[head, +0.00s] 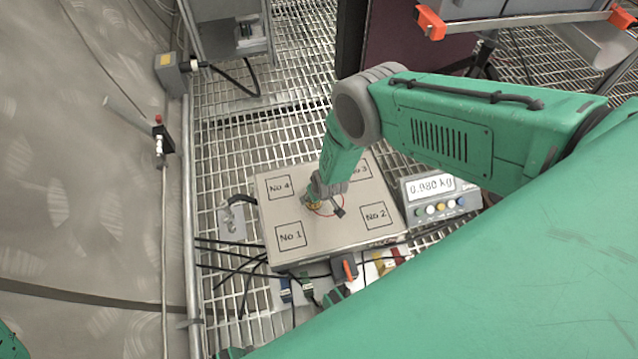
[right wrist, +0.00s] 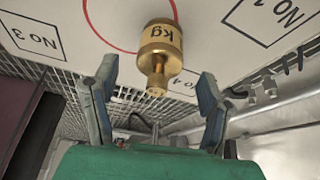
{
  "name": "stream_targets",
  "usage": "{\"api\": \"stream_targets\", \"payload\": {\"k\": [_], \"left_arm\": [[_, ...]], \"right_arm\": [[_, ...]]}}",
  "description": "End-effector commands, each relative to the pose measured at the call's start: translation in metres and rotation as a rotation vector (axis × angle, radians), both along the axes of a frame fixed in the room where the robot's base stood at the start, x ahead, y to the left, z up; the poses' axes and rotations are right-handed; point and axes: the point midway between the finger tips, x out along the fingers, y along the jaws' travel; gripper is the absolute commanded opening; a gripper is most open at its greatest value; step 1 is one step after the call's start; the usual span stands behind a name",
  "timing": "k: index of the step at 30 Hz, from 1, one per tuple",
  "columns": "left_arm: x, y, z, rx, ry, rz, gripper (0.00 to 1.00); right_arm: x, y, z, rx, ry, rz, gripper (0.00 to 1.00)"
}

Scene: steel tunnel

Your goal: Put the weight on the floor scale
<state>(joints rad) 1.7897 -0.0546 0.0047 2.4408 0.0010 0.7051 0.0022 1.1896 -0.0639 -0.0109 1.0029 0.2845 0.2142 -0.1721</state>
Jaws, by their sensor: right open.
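The brass weight (right wrist: 161,44) is on the metal plate of the floor scale (head: 328,238), its knob toward my right gripper (right wrist: 157,80). In the right wrist view it overlaps the edge of a red circle on the plate. In the head view the weight (head: 313,205) is small and partly covered by my right gripper (head: 326,205). My right gripper is open, its two fingers apart on either side of the knob, with gaps visible. The scale display (head: 433,187) appears to read 0.980 kg. My left gripper is not in view.
The plate has squares marked No 1 to No 4. Cables and small connectors (head: 305,287) lie on the grating in front. A metal pipe (head: 188,220) runs along the left wall. A grey box (head: 232,38) stands at the back. Open grating (head: 235,150) lies behind the scale.

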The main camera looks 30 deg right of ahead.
Motion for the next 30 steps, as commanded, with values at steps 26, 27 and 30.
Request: {"api": "stream_targets", "payload": {"k": [26, 27, 30], "left_arm": [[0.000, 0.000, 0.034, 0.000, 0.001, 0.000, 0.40], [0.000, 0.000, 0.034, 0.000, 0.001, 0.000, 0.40], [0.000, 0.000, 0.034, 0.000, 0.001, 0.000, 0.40]], "right_arm": [[-0.066, -0.003, 0.079, -0.015, 0.060, 0.023, 0.67], [-0.081, -0.005, 0.087, -0.019, 0.080, 0.030, 0.67], [-0.121, -0.010, 0.115, -0.027, 0.129, 0.051, 0.67]]}}
